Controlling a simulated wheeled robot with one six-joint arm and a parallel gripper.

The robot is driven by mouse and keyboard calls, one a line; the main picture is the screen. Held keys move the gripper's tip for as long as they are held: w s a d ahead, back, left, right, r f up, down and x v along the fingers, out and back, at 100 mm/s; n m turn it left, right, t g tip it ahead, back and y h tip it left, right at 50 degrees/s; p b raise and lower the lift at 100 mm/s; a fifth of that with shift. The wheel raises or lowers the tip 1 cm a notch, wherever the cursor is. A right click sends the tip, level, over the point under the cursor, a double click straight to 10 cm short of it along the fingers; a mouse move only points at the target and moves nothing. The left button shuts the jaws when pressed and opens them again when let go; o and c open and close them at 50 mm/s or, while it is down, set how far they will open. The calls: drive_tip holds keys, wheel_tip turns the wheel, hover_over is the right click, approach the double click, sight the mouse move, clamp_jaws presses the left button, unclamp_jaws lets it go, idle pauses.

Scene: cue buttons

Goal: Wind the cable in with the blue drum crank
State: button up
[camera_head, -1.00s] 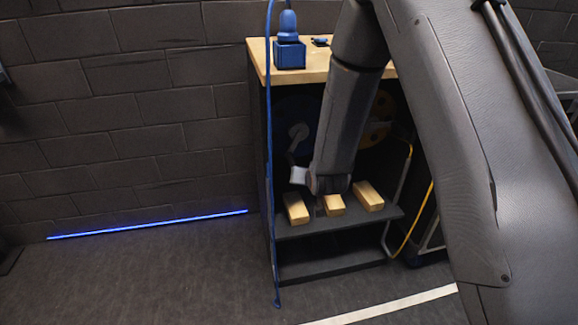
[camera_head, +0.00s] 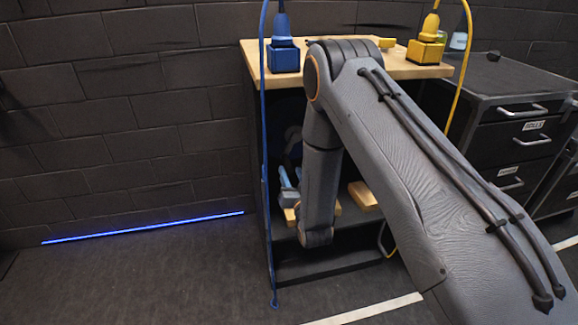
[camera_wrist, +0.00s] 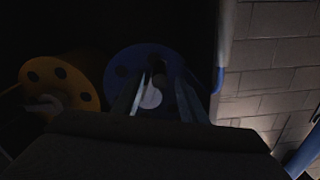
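The blue drum (camera_wrist: 135,62) is in the wrist view, a dark blue disc inside the unlit cabinet. A pale round crank part (camera_wrist: 151,98) shows in front of its lower half. My gripper (camera_wrist: 157,98) has its two fingers spread, one on each side of this pale part in the picture; I cannot tell whether they touch it. In the head view my gripper is partly hidden behind my arm, low in the cabinet opening, and the drum is mostly dark and covered. The blue cable (camera_head: 264,150) hangs down the cabinet's left front to the floor.
A yellow drum (camera_wrist: 62,82) with a pale crank is left of the blue one in the wrist view. The wooden cabinet top (camera_head: 340,70) carries a blue box (camera_head: 284,58) and a yellow box (camera_head: 426,50). Wooden blocks (camera_head: 363,195) lie on the shelf. Floor at left is clear.

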sight(288, 165)
drive_tip(key=shift+x, duration=2.5)
clamp_jaws()
